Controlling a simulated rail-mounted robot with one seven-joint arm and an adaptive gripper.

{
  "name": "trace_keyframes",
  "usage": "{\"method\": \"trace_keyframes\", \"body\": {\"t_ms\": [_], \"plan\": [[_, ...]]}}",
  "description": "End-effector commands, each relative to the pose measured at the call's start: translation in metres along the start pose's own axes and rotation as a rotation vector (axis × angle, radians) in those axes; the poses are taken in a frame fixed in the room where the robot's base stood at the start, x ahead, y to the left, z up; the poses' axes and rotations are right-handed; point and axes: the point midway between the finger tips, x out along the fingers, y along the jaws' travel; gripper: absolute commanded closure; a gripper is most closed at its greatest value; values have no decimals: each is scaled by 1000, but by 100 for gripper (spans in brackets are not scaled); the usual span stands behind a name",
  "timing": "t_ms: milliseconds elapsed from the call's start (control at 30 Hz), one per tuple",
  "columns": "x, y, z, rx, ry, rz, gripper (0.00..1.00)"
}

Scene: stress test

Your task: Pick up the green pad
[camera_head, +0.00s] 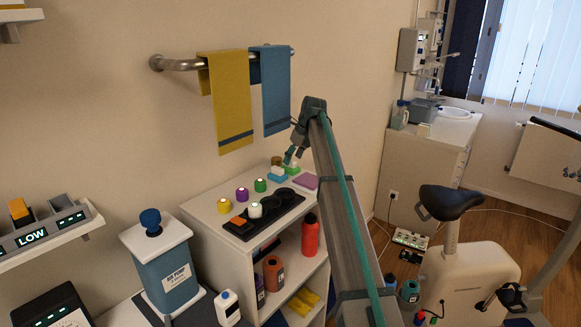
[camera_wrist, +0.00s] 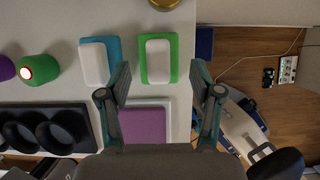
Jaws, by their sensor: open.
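The green pad, with a white block on its top, lies on the white cabinet top near its edge; its green rim shows in the wrist view (camera_wrist: 158,79) and a small part of it shows in the head view (camera_head: 292,170). My gripper (camera_wrist: 161,75) is open and empty. In the wrist view the pad appears between and just beyond the fingertips, with no visible contact. In the head view my gripper (camera_head: 291,158) is just above the pads, and it partly hides them.
A blue pad (camera_wrist: 115,47) with a white top lies just left of the green pad. A purple pad (camera_wrist: 143,124) lies nearer my palm. A black tray with round holes (camera_wrist: 73,112) and a green knob (camera_wrist: 37,69) stand left. The cabinet edge drops off right.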

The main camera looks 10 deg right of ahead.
Motion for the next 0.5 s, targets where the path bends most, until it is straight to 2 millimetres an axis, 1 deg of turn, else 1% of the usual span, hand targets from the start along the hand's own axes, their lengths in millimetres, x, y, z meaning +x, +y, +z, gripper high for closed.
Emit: {"method": "trace_keyframes", "body": {"t_ms": [200, 300, 500], "plan": [[28, 2, 0, -1, 1, 2, 35], [36, 2, 0, -1, 0, 0, 35], [37, 2, 0, -1, 0, 0, 35]]}}
